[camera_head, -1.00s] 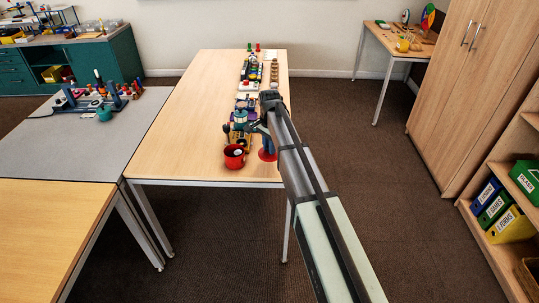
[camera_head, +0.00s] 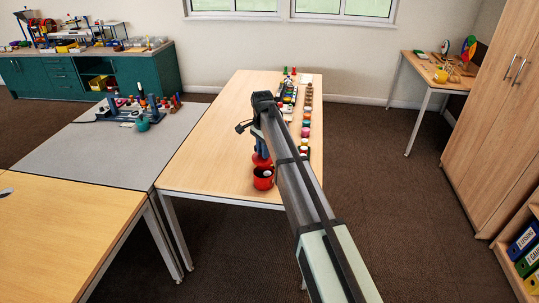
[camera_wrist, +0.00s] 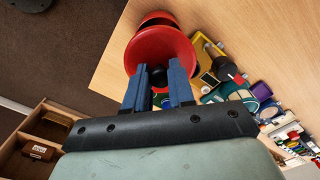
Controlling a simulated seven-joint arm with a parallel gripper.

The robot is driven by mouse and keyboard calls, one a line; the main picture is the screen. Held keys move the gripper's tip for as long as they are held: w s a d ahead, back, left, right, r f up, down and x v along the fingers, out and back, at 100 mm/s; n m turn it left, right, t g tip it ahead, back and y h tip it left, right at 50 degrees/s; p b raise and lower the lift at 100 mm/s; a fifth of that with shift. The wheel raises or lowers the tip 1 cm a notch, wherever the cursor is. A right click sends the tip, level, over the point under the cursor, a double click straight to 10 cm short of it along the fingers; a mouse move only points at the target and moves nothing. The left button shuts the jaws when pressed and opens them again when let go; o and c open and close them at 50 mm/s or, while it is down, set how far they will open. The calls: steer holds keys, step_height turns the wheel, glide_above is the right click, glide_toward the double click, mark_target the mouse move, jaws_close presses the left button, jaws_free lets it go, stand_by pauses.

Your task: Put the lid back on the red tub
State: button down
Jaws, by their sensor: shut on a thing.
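The red tub (camera_head: 263,184) stands near the front edge of the wooden table, open at the top with a dark inside. The red round lid (camera_head: 261,159) is just above and behind it in the head view. My gripper (camera_wrist: 158,70) is shut on the lid's dark knob. In the wrist view the lid (camera_wrist: 160,42) fills the space past my fingers, looks tilted, and hides most of the tub (camera_wrist: 157,17). The lid appears apart from the tub, but the exact gap cannot be told.
Several small coloured things (camera_wrist: 255,95) lie along the table's right side, beside the tub. The wooden table's left part (camera_head: 215,140) is clear. A grey table (camera_head: 95,155) with a rack and a teal pot (camera_head: 143,124) stands to the left.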

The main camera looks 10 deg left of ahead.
steer(key=shift+f, duration=3.25)
steer(key=shift+f, duration=0.15)
steer(key=c, duration=0.9)
jaws_free()
steer(key=shift+o, duration=0.4)
steer(key=o, duration=0.4)
steer(key=shift+r, duration=3.55)
steer(key=shift+c, duration=0.2)
